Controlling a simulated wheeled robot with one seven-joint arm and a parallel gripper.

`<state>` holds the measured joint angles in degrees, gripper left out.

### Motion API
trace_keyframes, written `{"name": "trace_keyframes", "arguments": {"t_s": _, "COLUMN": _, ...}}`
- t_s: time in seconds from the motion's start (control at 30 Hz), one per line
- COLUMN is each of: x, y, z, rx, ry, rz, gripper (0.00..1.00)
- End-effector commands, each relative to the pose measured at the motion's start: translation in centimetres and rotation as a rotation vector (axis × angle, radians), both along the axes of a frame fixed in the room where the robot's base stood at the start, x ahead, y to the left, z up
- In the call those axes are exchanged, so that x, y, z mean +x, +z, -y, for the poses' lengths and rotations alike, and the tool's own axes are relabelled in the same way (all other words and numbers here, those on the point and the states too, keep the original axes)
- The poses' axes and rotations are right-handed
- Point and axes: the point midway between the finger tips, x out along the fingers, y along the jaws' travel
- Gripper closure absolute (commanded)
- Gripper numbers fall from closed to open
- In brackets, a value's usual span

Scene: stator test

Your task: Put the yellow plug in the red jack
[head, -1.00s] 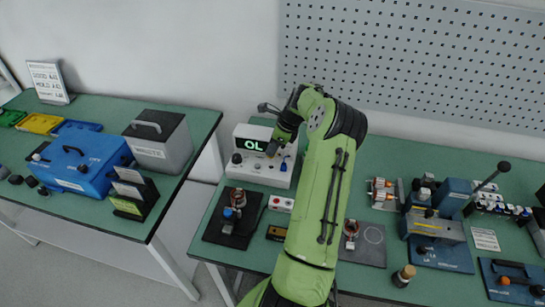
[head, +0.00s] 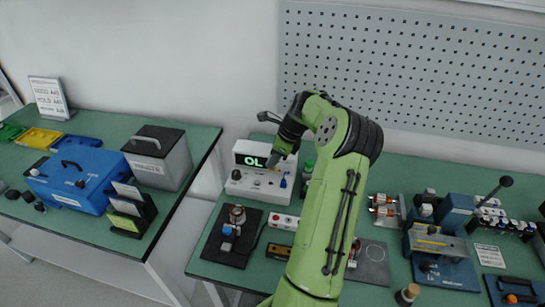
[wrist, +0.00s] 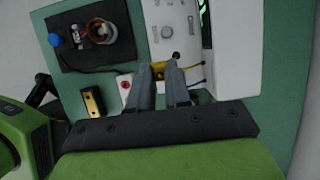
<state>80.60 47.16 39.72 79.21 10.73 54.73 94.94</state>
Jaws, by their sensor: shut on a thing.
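The tester (head: 240,187) is a white box with a green "OL" display, on the green bench. My gripper (head: 272,163) is at the right part of its front, partly covering it. In the wrist view my gripper (wrist: 160,74) has its two dark fingers close together over the tester panel (wrist: 152,22). The yellow plug (wrist: 158,67) shows as a small yellow piece between the fingertips, mostly hidden by them. A dark spot (wrist: 176,56) sits just beyond the right fingertip. I cannot make out the red jack, or whether the plug touches the panel.
A blue-handled item (head: 283,182) stands at the tester's right front. A green bottle (head: 308,168) is close beside my arm. A black mat (head: 218,246) with a copper-wound stator (head: 236,214) and a small white box with a red button (head: 283,221) lie in front.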

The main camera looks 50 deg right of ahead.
Motion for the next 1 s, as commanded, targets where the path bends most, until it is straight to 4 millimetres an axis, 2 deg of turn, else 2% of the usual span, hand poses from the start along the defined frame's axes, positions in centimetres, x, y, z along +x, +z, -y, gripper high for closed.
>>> {"name": "trace_keyframes", "arguments": {"t_s": 0.03, "x": -0.8, "y": -0.6, "z": -0.5, "rx": -0.001, "ry": -0.002, "rz": -0.001, "gripper": 1.0}}
{"name": "trace_keyframes", "arguments": {"t_s": 0.13, "x": -2.0, "y": -0.6, "z": -1.8, "rx": 0.0, "ry": -0.002, "rz": -0.002, "gripper": 1.0}}
{"name": "trace_keyframes", "arguments": {"t_s": 0.6, "x": -7.2, "y": -0.1, "z": -7.4, "rx": 0.0, "ry": -0.002, "rz": -0.002, "gripper": 1.0}}
{"name": "trace_keyframes", "arguments": {"t_s": 1.0, "x": -7.3, "y": -0.6, "z": -7.7, "rx": 0.0, "ry": -0.001, "rz": 0.0, "gripper": 1.0}}
